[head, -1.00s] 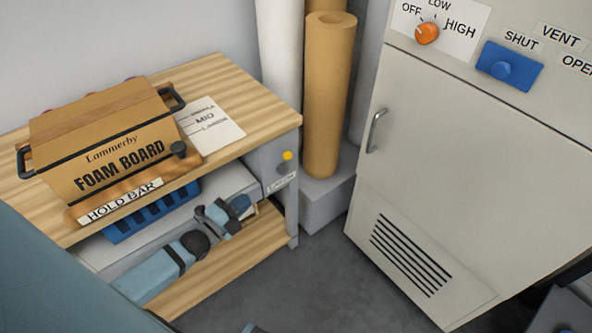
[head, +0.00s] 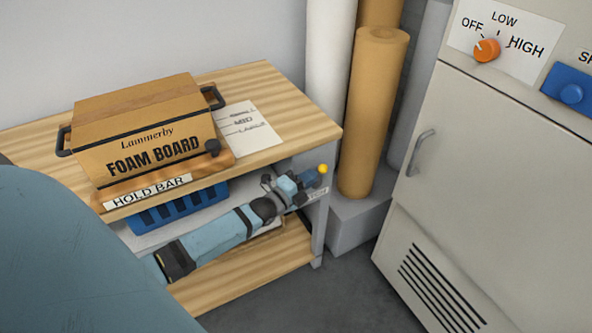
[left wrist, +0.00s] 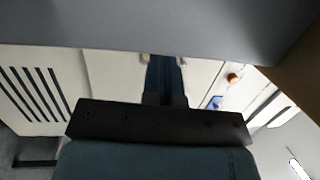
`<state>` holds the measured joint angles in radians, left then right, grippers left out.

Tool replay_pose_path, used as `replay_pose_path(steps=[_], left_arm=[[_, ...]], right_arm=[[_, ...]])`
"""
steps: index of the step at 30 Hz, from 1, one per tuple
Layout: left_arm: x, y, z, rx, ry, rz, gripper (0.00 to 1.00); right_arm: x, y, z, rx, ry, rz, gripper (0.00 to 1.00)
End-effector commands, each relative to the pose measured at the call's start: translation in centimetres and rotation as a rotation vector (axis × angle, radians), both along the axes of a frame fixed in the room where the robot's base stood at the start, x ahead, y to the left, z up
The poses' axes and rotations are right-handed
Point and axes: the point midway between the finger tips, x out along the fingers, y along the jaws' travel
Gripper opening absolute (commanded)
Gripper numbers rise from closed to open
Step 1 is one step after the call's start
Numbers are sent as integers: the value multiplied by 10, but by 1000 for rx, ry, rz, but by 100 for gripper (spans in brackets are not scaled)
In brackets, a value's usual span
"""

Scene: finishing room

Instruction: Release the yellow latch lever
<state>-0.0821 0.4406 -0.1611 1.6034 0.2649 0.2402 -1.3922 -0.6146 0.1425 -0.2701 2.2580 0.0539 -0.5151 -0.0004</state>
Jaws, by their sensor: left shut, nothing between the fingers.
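The yellow latch lever's round knob (head: 322,169) shows at the right end of the bench, above a small label plate (head: 318,194). The rest of the lever is hidden behind my gripper. My left gripper (head: 312,178) is shut and empty. Its tips are right beside the knob, on its left; I cannot tell whether they touch. In the left wrist view the closed dark blue fingers (left wrist: 165,80) show, and the yellow knob is not visible. My right gripper is not in view.
A foam board box (head: 150,130) behind a hold bar (head: 148,192) sits on the wooden bench top (head: 275,95). A blue crate (head: 178,210) is below. Brown rolls (head: 372,110) stand just right of the bench. A grey cabinet (head: 490,170) is further right, with floor between.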

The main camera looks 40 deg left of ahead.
Motion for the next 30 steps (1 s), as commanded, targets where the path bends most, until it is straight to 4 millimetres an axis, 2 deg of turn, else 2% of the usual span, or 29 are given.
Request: replay_pose_path(steps=[5, 17, 23, 25, 30], left_arm=[[10, -2, 1, -1, 0, -1, 0], [11, -3, 4, 2, 9, -1, 0], [17, -5, 14, 37, 89, -2, 0], [21, -7, 16, 53, 131, -2, 0], [29, -10, 18, 97, 236, -3, 0]], right_arm=[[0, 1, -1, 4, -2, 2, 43], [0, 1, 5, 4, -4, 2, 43], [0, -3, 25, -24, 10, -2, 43], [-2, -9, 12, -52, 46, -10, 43], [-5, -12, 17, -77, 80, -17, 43]])
